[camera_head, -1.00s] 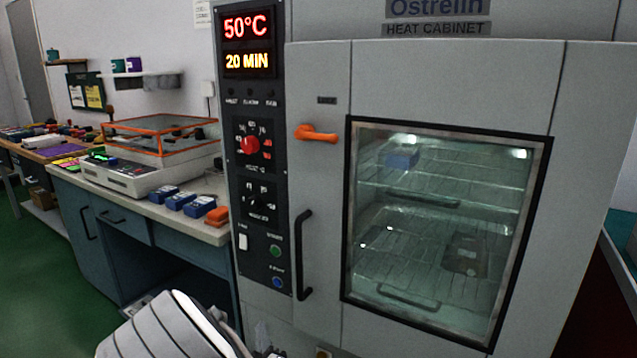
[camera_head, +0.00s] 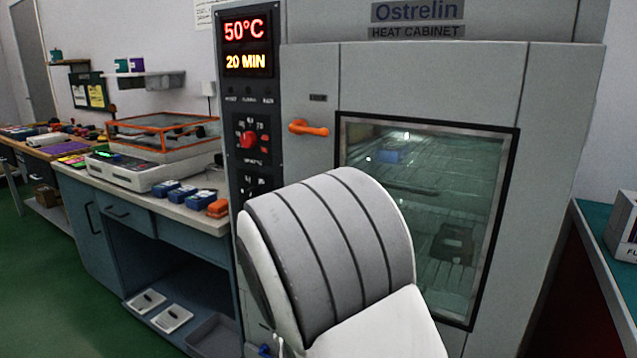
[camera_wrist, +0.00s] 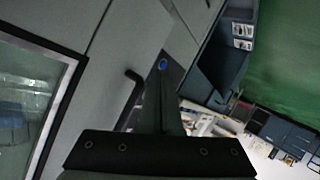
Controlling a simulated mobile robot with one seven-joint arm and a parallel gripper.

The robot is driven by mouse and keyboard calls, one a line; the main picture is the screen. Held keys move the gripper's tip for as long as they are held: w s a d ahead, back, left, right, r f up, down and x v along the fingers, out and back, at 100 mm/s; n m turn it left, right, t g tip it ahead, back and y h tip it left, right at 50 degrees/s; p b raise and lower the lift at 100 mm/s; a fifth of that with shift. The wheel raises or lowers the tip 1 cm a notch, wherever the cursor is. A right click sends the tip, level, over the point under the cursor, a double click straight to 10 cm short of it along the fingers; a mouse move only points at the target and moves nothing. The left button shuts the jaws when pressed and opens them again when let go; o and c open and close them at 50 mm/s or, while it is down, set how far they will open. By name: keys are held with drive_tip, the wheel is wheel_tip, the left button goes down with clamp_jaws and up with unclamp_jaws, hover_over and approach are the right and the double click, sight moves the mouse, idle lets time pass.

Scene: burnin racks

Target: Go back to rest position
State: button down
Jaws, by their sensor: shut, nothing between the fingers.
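My gripper (camera_wrist: 162,85) shows in the wrist view as a dark wide body with its fingers together, and I see nothing held in it. It points at the front of the heat cabinet (camera_head: 560,90), close to the lower control panel, with a blue button near its tip. In the head view my white and grey arm covers the lower panel and the cabinet's black handle; the gripper itself is hidden there. The cabinet door with its glass window (camera_head: 470,180) is closed. A blue box (camera_head: 390,156) lies on a rack inside.
The bench (camera_head: 180,207) on the left carries several blue boxes (camera_head: 167,187), an orange one (camera_head: 218,207) and an orange-framed clear case (camera_head: 165,133). An orange latch (camera_head: 308,129) juts from the cabinet. A box (camera_head: 624,226) stands on the right surface. Green floor is clear at left.

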drive_tip(key=s+d+r+m+g, duration=0.4)
drive_tip(key=s+d+r, duration=0.7)
drive_tip(key=s+r, duration=0.1)
drive_tip(key=s+d+r+m+g+h, duration=0.15)
drive_tip(key=s+d, duration=0.25)
drive_tip(key=s, duration=0.5)
drive_tip(key=s+d+r+m+g, duration=0.1)
drive_tip(key=s+d+r+g, duration=0.2)
drive_tip(key=s, duration=0.5)
wheel_tip(320, 180, up, 26)
drive_tip(key=d+t+p, duration=0.1)
drive_tip(key=p, duration=2.5)
drive_tip(key=shift+d+f, duration=0.15)
drive_tip(key=shift+f, duration=0.1)
drive_tip(key=shift+s, duration=0.1)
